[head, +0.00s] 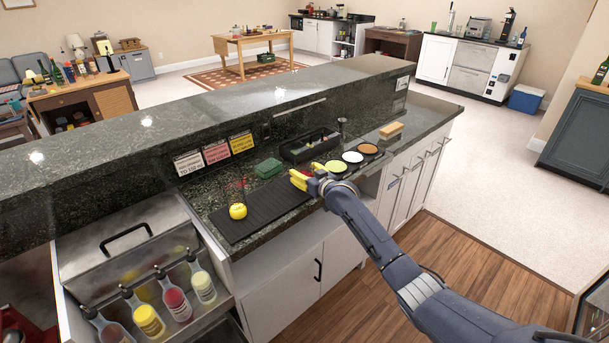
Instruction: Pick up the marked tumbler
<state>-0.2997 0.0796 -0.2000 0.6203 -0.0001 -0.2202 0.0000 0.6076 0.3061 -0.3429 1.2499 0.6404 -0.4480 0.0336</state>
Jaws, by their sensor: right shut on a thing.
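My right gripper (305,178), with yellow fingertips, is over the far-right part of the black ribbed bar mat (262,213). It is shut on what looks like a clear tumbler, with a small red patch (300,174) showing between the fingers. The fingers hide most of it, and I cannot tell whether it is clear of the mat. Another faint, clear reddish shape, perhaps a glass (237,187), shows at the left, behind a yellow lemon (238,211). My left gripper is not in view.
A green box (268,168) and a black caddy (310,145) stand behind the mat. A raised granite ledge (210,108) runs behind. Bottles (177,300) stand at the lower left.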

